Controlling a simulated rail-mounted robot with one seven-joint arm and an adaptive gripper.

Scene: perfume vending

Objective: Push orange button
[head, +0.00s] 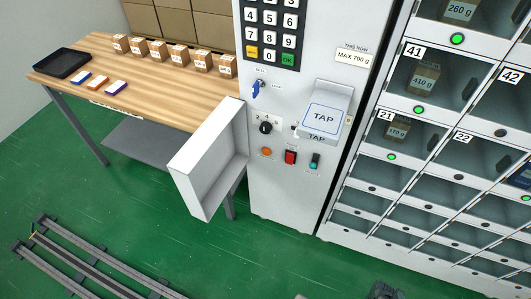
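The small round orange button (266,152) is on the lower front of the grey-white control panel (278,195), at the left end of a row of controls. A red rocker switch (290,157) and a dark switch with a teal-green part (315,160) are to its right. A black rotary knob (265,127) is just above the button. Nothing covers the button. My gripper cannot be made out. Only a dark piece, too cut off to identify, shows at the bottom edge right of centre.
A TAP reader (322,118) sticks out above right, below a keypad (272,30). Lockers (420,165) stand right. A wooden table (150,75) holds several boxes. Rails (90,260) lie on the green floor.

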